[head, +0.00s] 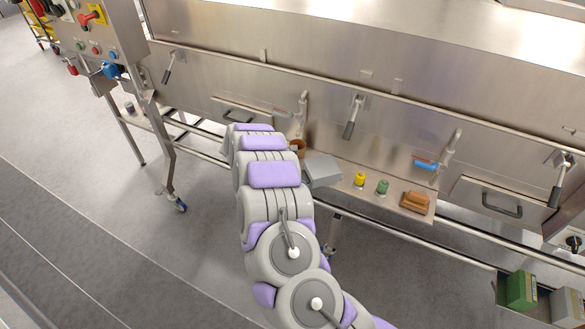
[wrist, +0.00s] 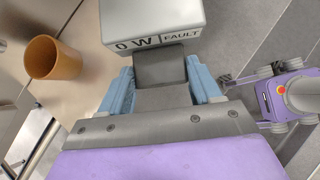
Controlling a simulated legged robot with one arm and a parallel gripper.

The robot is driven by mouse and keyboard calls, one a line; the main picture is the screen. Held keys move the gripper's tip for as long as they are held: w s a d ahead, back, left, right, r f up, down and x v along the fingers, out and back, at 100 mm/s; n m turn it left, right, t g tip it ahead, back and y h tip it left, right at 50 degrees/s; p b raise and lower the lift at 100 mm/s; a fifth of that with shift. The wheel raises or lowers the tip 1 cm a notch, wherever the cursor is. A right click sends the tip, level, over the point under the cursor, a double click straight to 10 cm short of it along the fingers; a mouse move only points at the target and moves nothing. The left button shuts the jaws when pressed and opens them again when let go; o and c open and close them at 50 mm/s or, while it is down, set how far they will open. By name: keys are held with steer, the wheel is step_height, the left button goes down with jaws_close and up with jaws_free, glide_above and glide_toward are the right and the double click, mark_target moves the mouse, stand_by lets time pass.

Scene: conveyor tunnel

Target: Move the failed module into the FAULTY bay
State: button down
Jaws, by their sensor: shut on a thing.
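In the head view the grey module (head: 322,171) shows just right of my arm's far end, in front of the shelf; my arm hides the gripper there. I cannot make out a bay marked FAULTY in either view.
A brown cup (wrist: 52,58) stands on the shelf left of the module. Further right on the shelf (head: 340,186) are a yellow item (head: 360,179), a green item (head: 383,187) and brown blocks (head: 415,202). A green box (head: 521,290) sits low at right. The floor at left is clear.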

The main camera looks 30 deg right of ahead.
steer(key=w+d, duration=0.2)
steer(key=w, duration=0.5)
steer(key=shift+w+f, duration=0.35)
steer(key=shift+f, duration=0.05)
steer(key=shift+w+d+b, duration=0.1)
steer(key=shift+d+b, duration=0.05)
steer(key=shift+b, duration=0.15)
steer(key=shift+f+b, duration=0.3)
steer(key=shift+f, duration=1.55)
steer(key=shift+c, duration=1)
jaws_free()
